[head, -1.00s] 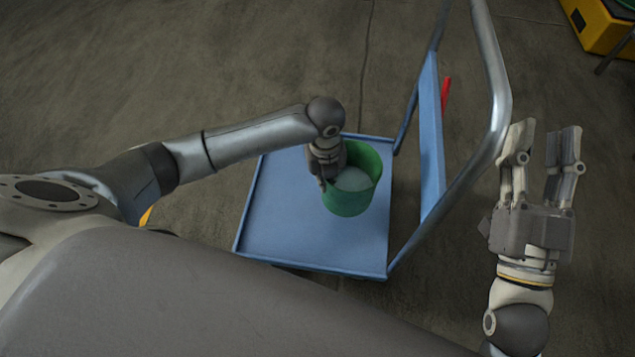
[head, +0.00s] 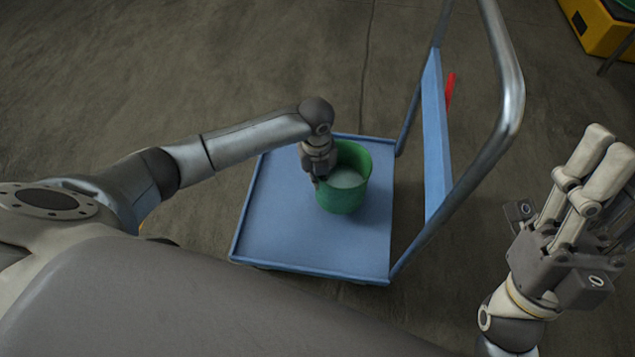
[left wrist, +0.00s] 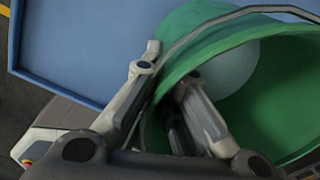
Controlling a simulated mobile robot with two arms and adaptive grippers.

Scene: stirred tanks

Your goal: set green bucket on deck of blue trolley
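The green bucket (head: 355,195) is upright over the blue trolley's deck (head: 285,225), with pale contents inside. Whether its base touches the deck I cannot tell. My left gripper (head: 318,181) is at the bucket's left rim. In the left wrist view, the left gripper (left wrist: 168,72) has one finger outside and one inside the wall of the bucket (left wrist: 285,115), close against it; the grip looks shut on the wall. A thin grey handle lies along the rim. My right gripper (head: 608,185) is empty and looks open, at the right edge beyond the trolley.
The trolley's metal push handle (head: 508,90) rises to the right of the deck, between the bucket and my right gripper. A red part (head: 450,92) is by its blue crossbar. A yellow object (head: 602,28) stands at the far right. The deck's left and front are bare.

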